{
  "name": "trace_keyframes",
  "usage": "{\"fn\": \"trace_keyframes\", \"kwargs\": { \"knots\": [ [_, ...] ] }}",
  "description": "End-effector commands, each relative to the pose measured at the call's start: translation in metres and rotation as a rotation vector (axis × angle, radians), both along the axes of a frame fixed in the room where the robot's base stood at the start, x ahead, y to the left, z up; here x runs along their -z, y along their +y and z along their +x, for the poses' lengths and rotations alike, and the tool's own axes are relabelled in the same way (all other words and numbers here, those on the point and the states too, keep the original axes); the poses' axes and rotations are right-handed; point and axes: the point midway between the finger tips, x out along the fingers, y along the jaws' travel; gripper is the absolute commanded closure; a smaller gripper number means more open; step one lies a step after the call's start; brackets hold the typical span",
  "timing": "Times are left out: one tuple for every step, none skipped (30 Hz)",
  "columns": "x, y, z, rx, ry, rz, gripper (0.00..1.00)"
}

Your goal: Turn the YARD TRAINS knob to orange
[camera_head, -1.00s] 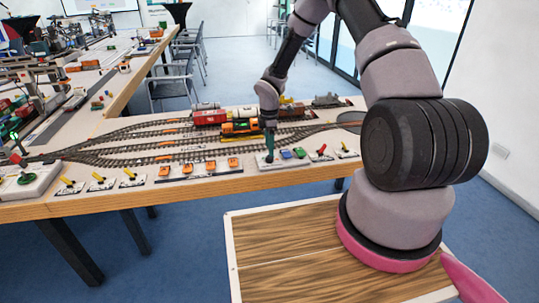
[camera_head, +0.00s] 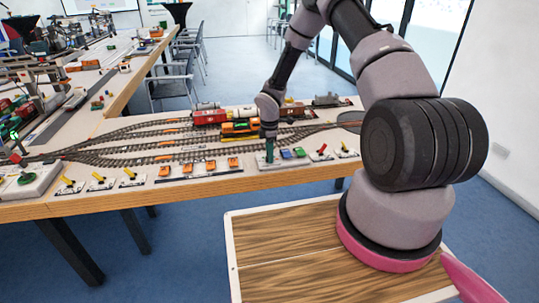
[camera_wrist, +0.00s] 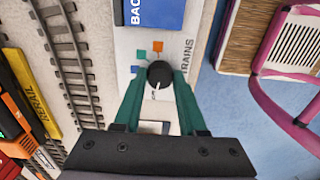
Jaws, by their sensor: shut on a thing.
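The YARD TRAINS knob (camera_wrist: 159,74) is a round black knob on a pale panel (camera_wrist: 170,20), with the word "TRAINS" readable beside it in the wrist view. A white line on the knob points toward the bottom of that picture. In the head view my gripper (camera_head: 269,150) reaches down to the panel, hiding the knob.
A blue block (camera_wrist: 155,12) lettered "BAC" sits beside the marks. Train tracks (camera_head: 130,150) with an orange locomotive (camera_head: 238,128) lie behind my gripper. Several orange switches line the front edge.

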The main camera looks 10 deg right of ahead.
Motion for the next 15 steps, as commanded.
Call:
{"fn": "trace_keyframes", "kwargs": {
  "knots": [
    [-0.0002, 0.0001, 0.0002, 0.004, 0.000, 0.000, 1.00],
    [-0.0002, 0.0001, 0.0002, 0.007, 0.000, 0.000, 1.00],
    [-0.0002, 0.0000, 0.0002, 0.014, -0.001, 0.000, 1.00],
    [-0.0002, 0.0001, 0.0002, 0.021, -0.001, 0.000, 1.00],
    [-0.0003, 0.0001, 0.0002, 0.030, -0.001, 0.000, 1.00],
    [-0.0003, 0.0002, 0.0002, 0.045, -0.001, 0.000, 1.00],
    [-0.0003, 0.0002, 0.0002, 0.057, -0.001, 0.000, 1.00],
    [-0.0004, 0.0003, 0.0003, 0.069, -0.001, 0.000, 1.00],
    [-0.0004, 0.0004, 0.0003, 0.092, -0.001, 0.000, 1.00],
    [-0.0003, 0.0006, 0.0002, 0.110, -0.001, 0.000, 1.00],
    [-0.0003, 0.0005, 0.0002, 0.129, -0.001, 0.000, 1.00],
    [-0.0003, 0.0004, 0.0001, 0.157, -0.001, -0.001, 1.00],
    [-0.0003, 0.0005, 0.0000, 0.182, 0.000, -0.001, 1.00],
    [-0.0003, 0.0005, 0.0000, 0.206, 0.000, -0.001, 1.00],
    [-0.0003, 0.0005, 0.0000, 0.241, 0.000, 0.000, 1.00]
  ]
}}
